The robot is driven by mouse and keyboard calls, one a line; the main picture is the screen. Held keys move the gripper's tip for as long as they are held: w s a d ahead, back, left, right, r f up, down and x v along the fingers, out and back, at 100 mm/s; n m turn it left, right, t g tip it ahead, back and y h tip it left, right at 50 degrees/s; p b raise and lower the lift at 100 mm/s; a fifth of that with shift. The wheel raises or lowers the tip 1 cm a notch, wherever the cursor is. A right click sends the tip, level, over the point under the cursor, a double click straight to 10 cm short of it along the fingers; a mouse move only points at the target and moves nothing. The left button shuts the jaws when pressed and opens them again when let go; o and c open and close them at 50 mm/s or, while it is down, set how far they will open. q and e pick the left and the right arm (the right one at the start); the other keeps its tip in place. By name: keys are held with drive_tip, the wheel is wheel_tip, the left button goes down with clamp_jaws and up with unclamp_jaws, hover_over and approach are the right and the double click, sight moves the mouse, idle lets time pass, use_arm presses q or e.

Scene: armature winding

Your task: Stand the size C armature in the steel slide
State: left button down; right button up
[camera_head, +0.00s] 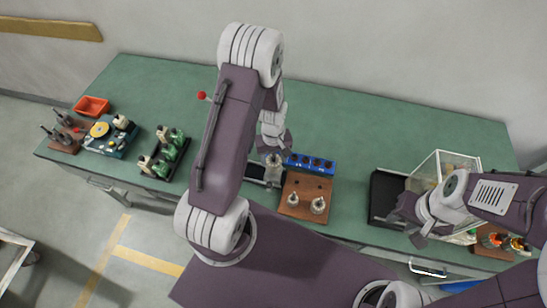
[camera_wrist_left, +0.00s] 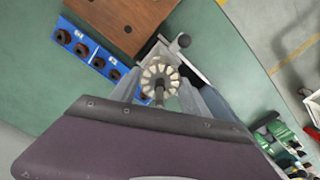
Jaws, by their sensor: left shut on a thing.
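My left gripper (camera_head: 273,160) points down over the table beside the brown wooden block. In the left wrist view my left gripper (camera_wrist_left: 160,92) is shut on an armature (camera_wrist_left: 160,74), a pale slotted ring with a dark shaft, seen end-on. The steel slide (camera_wrist_left: 184,66), a grey metal piece with a dark round knob, lies beneath and beside the armature. I cannot tell whether the armature touches it. The size mark of the held armature is not readable. My right gripper (camera_head: 418,236) is at the right near the black tray; its jaw opening is unclear.
The brown block (camera_head: 305,183) bears two upright armatures (camera_head: 318,205). A blue rack (camera_head: 312,165) with dark holes stands behind it. Green-and-cream parts (camera_head: 168,150), a red bin (camera_head: 92,106) and a black tray (camera_head: 385,190) stand elsewhere. The green table's back is clear.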

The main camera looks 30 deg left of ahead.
idle(0.3)
use_arm(q)
drive_tip(key=shift+f+b, duration=0.4)
drive_tip(key=shift+f+b, duration=0.7)
drive_tip(key=shift+f, duration=0.2)
drive_tip(key=shift+c, duration=2.3)
unclamp_jaws()
drive_tip(key=shift+s, duration=0.1)
drive_tip(key=shift+r, duration=0.1)
